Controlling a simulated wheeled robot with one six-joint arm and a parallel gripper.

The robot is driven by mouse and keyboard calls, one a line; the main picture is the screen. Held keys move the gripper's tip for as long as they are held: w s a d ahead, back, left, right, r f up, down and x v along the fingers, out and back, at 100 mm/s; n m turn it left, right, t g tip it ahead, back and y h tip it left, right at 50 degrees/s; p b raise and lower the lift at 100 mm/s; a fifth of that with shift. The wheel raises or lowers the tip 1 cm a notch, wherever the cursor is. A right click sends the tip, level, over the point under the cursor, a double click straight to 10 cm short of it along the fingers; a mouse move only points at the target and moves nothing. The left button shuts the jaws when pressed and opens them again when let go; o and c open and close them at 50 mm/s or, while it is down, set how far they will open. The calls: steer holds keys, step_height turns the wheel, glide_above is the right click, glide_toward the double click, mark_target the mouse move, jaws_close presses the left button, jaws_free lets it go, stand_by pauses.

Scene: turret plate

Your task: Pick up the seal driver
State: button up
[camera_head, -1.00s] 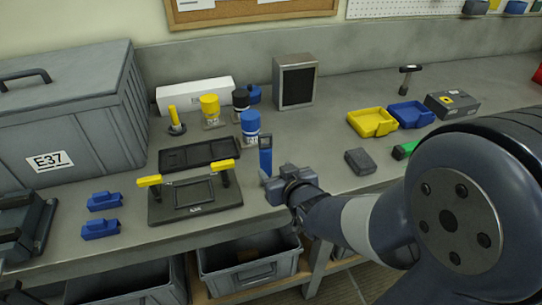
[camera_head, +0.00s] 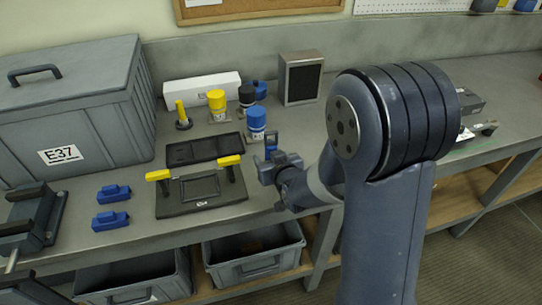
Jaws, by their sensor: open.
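A tool with an upright yellow handle and a dark round foot (camera_head: 182,115) stands at the back of the bench. It looks like the seal driver, though I cannot be certain. My gripper (camera_head: 266,163) is open and looks empty. It is low over the bench, to the right of the black plate frame with yellow grips (camera_head: 203,190), and to the right of and nearer than the yellow-handled tool. An upright blue item (camera_head: 271,142) is just behind my gripper and partly hidden by it.
Yellow-, black- and blue-capped containers (camera_head: 256,121) stand right of the tool. A black tray (camera_head: 205,149) lies in front of it. A white box (camera_head: 202,89) is behind. A grey crate (camera_head: 70,115) is at left, a metal-framed box (camera_head: 301,77) at right. My arm hides the bench right of centre.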

steer(key=shift+w+a+f, duration=0.2)
steer(key=shift+w+f, duration=0.05)
steer(key=shift+w, duration=0.25)
jaws_close()
stand_by(0.3)
step_height(320, 180, up, 10)
steer(key=shift+r+b, duration=0.1)
steer(key=shift+b, duration=0.2)
